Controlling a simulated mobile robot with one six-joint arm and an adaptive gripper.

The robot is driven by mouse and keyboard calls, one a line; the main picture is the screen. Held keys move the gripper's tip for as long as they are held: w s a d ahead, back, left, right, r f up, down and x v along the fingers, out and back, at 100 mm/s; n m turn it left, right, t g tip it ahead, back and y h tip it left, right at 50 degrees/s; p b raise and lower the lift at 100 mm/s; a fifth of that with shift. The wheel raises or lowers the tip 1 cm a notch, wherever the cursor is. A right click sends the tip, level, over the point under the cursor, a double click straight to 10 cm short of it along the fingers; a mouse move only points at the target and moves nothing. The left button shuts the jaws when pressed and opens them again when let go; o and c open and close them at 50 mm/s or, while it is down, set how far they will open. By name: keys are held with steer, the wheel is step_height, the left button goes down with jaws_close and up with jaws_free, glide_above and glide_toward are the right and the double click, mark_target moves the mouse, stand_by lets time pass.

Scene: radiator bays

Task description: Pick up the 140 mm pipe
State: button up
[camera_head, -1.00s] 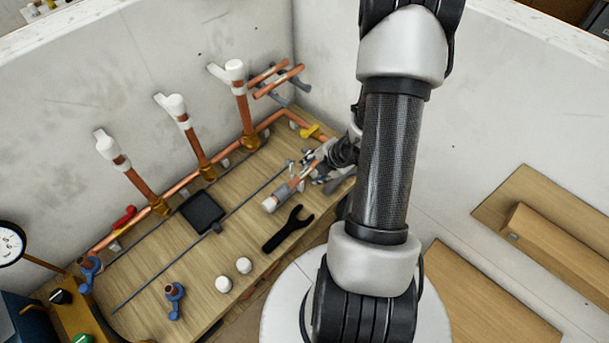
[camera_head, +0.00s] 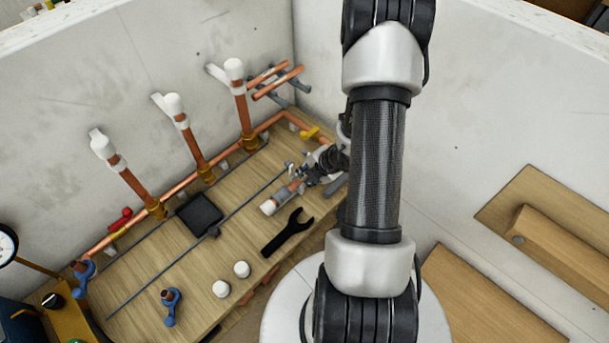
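A short copper pipe piece with a white end (camera_head: 269,207) lies low over the wooden bench near its right end. Which length it is cannot be read. My gripper (camera_head: 304,179) is at the copper part of this piece, low over the bench. The fingers are small and partly hidden, so I cannot tell whether they are closed on it. Two more copper pipes (camera_head: 278,82) rest on grey brackets on the wall in the back corner. No length marking shows on them.
Three upright copper pipes with white valves (camera_head: 180,118) rise along the back wall. A black wrench (camera_head: 287,232), two white caps (camera_head: 232,279), a black tray (camera_head: 200,214) and a blue fitting (camera_head: 171,305) occupy the bench (camera_head: 140,290). A thin dark rod lies along it.

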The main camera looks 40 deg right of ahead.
jaws_close()
steer(key=shift+r, duration=0.1)
